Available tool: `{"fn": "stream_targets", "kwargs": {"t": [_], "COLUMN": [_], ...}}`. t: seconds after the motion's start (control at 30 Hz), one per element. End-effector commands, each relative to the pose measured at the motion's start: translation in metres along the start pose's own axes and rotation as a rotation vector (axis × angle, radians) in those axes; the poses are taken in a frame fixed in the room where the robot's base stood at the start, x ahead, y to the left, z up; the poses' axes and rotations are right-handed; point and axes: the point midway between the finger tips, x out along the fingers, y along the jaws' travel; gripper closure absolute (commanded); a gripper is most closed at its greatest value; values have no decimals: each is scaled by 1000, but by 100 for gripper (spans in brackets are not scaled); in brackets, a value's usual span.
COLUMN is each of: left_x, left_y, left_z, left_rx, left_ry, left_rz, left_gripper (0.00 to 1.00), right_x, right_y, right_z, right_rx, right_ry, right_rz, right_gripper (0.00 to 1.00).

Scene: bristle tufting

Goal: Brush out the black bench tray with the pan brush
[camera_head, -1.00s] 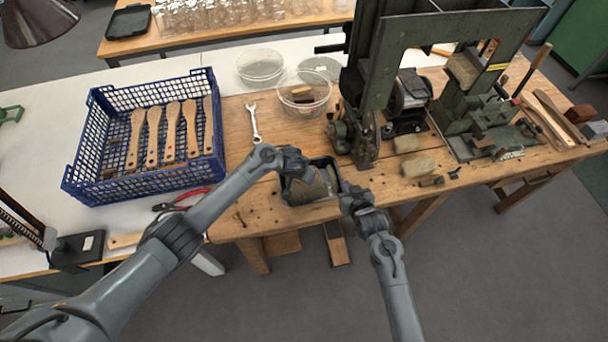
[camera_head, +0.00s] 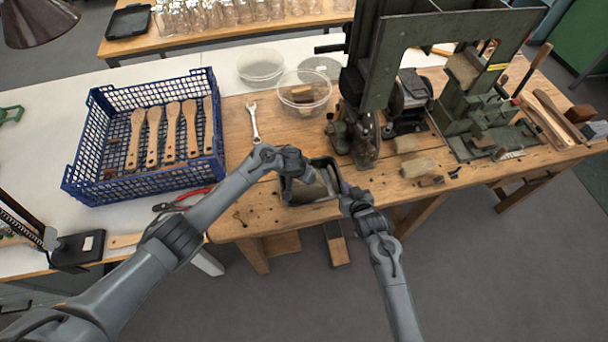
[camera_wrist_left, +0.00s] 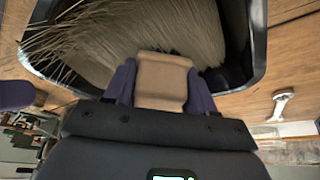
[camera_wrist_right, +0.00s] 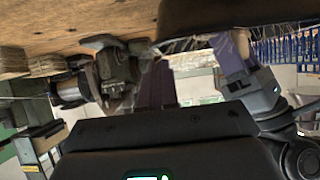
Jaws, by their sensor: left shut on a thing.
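The black bench tray (camera_head: 342,178) is at the front edge of the wooden bench, partly hidden by my grippers. My left gripper (camera_head: 306,172) is over its left side. In the left wrist view my left gripper (camera_wrist_left: 161,88) is shut on the wooden block of the pan brush (camera_wrist_left: 162,78). The brush's long pale bristles (camera_wrist_left: 110,35) fan out inside the tray (camera_wrist_left: 258,45). My right gripper (camera_head: 348,203) is at the tray's front right corner. In the right wrist view its fingers (camera_wrist_right: 156,85) are together, just below the dark tray wall (camera_wrist_right: 215,14); contact is unclear.
A blue crate (camera_head: 80,150) with several wooden brush handles stands at the left. A spanner (camera_head: 253,122), a clear tub (camera_head: 318,88) and red-handled pliers (camera_head: 190,195) are nearby. A green machine (camera_head: 378,75) stands behind and right of the tray.

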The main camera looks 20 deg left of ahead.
Motion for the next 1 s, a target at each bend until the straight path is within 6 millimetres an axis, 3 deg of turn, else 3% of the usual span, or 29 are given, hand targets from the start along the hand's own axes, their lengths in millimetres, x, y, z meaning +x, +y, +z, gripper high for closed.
{"fn": "stream_targets", "kwargs": {"t": [1.0], "left_x": [1], "left_y": [0], "left_z": [0], "left_rx": [0], "left_ry": [0], "left_rz": [0], "left_gripper": [69], "right_x": [6], "right_y": [0], "right_z": [11], "right_rx": [0], "right_ry": [-1], "right_rz": [0], "right_gripper": [100]}}
